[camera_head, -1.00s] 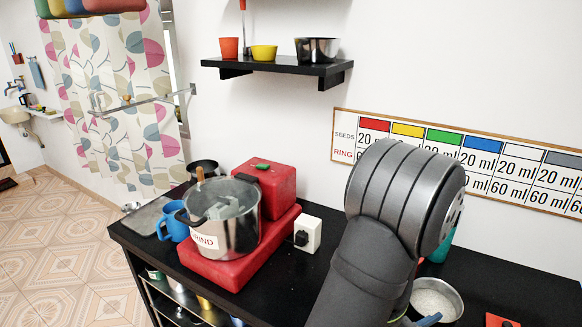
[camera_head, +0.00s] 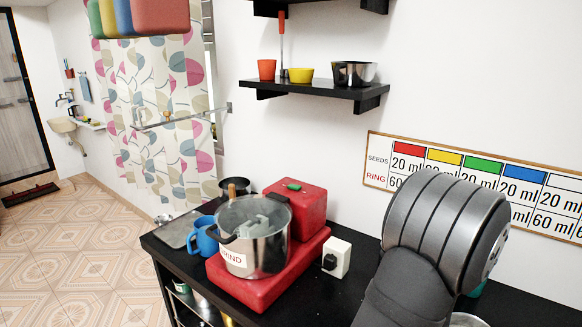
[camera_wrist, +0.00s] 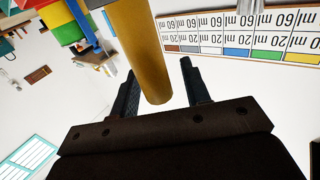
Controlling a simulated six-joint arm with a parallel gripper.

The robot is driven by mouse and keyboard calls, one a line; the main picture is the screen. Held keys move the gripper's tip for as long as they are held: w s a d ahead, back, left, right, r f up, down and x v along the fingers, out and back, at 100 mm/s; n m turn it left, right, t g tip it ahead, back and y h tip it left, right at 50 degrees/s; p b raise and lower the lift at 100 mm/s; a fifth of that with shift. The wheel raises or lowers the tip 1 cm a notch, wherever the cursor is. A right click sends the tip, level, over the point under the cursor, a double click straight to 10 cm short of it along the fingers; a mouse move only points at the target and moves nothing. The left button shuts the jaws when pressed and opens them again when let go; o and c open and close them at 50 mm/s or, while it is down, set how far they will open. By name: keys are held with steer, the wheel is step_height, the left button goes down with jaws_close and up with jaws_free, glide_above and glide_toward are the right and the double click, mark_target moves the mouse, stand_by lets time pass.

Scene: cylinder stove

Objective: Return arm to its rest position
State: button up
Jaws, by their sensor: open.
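My gripper (camera_wrist: 159,68) shows in the wrist view with its two dark fingers wide apart. A yellow-brown cylinder (camera_wrist: 140,45) comes down from the top edge and ends between the fingers in the picture. I see gaps on both sides of it, and I cannot tell its distance. In the head view my thick grey arm link fills the lower right, and my gripper is out of that view.
A steel pot (camera_head: 270,254) with a grey thing inside stands on the red stove (camera_head: 293,273). A blue mug (camera_head: 204,240) and a white switch box (camera_head: 338,256) flank it on the black counter (camera_head: 300,314). A black shelf (camera_head: 310,89) holds small bowls.

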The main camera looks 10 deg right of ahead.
steer(key=s+a+f, duration=0.1)
steer(key=a+f, duration=0.1)
steer(key=a, duration=0.5)
steer(key=w+d, duration=0.1)
steer(key=d, duration=0.6)
steer(key=s+a+r, duration=0.2)
steer(key=s+r, duration=0.9)
steer(key=s, duration=0.1)
steer(key=w+d+r+n+t+y, duration=0.1)
steer(key=w+r+n+t, duration=0.1)
steer(key=w, duration=1.1)
steer(key=w+r+n+t+y, duration=0.2)
steer(key=w+t, duration=0.4)
steer(key=w, duration=0.6)
steer(key=shift+w+d+r+n, duration=0.35)
steer(key=shift+w+r+n, duration=0.05)
steer(key=shift+r+n, duration=0.45)
